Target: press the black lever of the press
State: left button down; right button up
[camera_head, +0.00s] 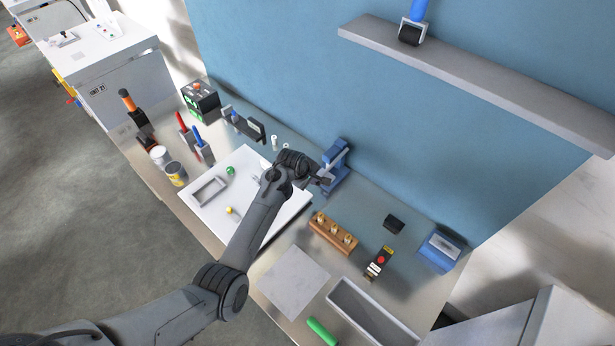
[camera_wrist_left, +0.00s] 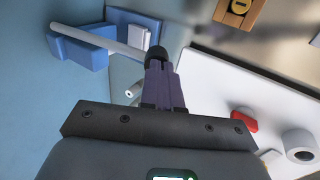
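The blue press (camera_head: 337,160) stands at the back of the bench against the blue wall. In the left wrist view the blue press (camera_wrist_left: 85,48) is at the upper left, and its lever (camera_wrist_left: 105,38) shows as a pale rod ending in a black tip (camera_wrist_left: 157,53). My left gripper (camera_head: 321,180) is right in front of the press. In the left wrist view its fingers (camera_wrist_left: 161,75) are together, with nothing seen between them, and their tips overlap the black lever end; whether they touch is unclear. My right gripper is out of view.
A white board (camera_head: 220,210) with a grey tray (camera_head: 208,191) lies left of the press. A wooden block (camera_head: 333,234) with several brass pieces stands in front of it. A red-button box (camera_head: 379,262) and a blue box (camera_head: 440,250) are to the right. A shelf (camera_head: 480,80) hangs above.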

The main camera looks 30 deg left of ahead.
pick_arm(q)
jog(key=shift+t, duration=0.5)
jog(key=shift+s+f+b, duration=0.1)
jog(key=shift+f+b, duration=0.65)
jog(key=shift+f, duration=1.95)
jog(key=p+v, duration=0.5)
jog(key=v, duration=0.9)
jog(key=shift+s+a+r, duration=0.2)
jog(key=shift+s+r, duration=0.05)
jog(key=shift+r, duration=0.05)
